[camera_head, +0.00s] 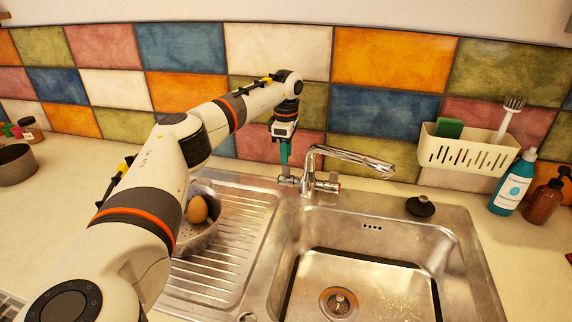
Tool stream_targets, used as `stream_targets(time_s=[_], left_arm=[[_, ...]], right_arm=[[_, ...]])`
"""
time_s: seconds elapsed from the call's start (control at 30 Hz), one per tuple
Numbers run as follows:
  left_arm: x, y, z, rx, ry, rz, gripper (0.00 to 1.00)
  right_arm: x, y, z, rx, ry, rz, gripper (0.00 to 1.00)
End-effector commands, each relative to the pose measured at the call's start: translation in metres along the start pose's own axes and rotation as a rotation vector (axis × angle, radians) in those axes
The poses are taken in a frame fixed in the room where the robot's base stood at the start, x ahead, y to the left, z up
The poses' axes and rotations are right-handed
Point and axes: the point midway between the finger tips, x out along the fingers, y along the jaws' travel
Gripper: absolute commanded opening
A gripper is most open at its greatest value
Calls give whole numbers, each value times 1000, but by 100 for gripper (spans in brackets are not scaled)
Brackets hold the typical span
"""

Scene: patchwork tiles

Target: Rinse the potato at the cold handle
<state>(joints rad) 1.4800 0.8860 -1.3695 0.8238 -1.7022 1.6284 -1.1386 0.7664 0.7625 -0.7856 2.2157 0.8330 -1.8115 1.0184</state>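The potato (197,209), brown and oval, lies in a metal colander (208,238) on the drainboard, partly hidden behind my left arm. The chrome tap (350,156) stands behind the sink, its spout pointing right. It has a left handle (288,179) and a right handle (328,185); I cannot make out any hot or cold marking. My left gripper (284,160) points down just above the left handle, its teal fingers close to it. Whether they touch it or are open is too small to tell. No water shows from the spout. My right gripper is out of view.
The sink basin (390,265) is empty, with a drain at its bottom. A black plug (420,206) lies on the sink's back rim. A cream caddy (465,152) with sponge and brush, a blue bottle (513,184) and a brown bottle (544,201) stand at right. A pot (16,166) is at far left.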

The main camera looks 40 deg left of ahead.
Motion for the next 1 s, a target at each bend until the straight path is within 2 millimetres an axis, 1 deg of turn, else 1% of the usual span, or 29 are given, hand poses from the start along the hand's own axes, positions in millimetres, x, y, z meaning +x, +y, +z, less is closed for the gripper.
stream_targets(time_s=[0.03, 0.1, 0.2, 0.3, 0.43, 0.67, 0.7, 0.77, 0.8, 0.87, 1.0], left_arm=[[10, 1, 0, 0, -3, 4, 28], [22, 1, 0, 0, -2, 4, 28], [35, 1, 0, 0, -1, 2, 28], [44, 0, 0, 0, 0, 1, 28], [51, 0, 0, 0, 1, 0, 28], [51, 0, 0, 0, 1, 0, 28], [51, 0, 0, 0, 1, 0, 25], [51, 0, 0, 0, 1, -1, 15], [51, 0, 0, 0, 1, -1, 9], [51, 0, 0, 0, 1, -1, 0], [51, 0, 0, 0, 1, -1, 0]], right_arm=[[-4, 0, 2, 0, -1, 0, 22], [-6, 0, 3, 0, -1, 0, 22], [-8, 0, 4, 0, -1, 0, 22], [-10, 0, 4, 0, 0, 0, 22], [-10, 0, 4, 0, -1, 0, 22], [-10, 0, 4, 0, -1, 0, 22], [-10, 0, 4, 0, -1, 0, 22], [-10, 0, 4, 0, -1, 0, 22], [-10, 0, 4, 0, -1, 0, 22], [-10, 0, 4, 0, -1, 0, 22], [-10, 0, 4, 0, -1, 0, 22]])
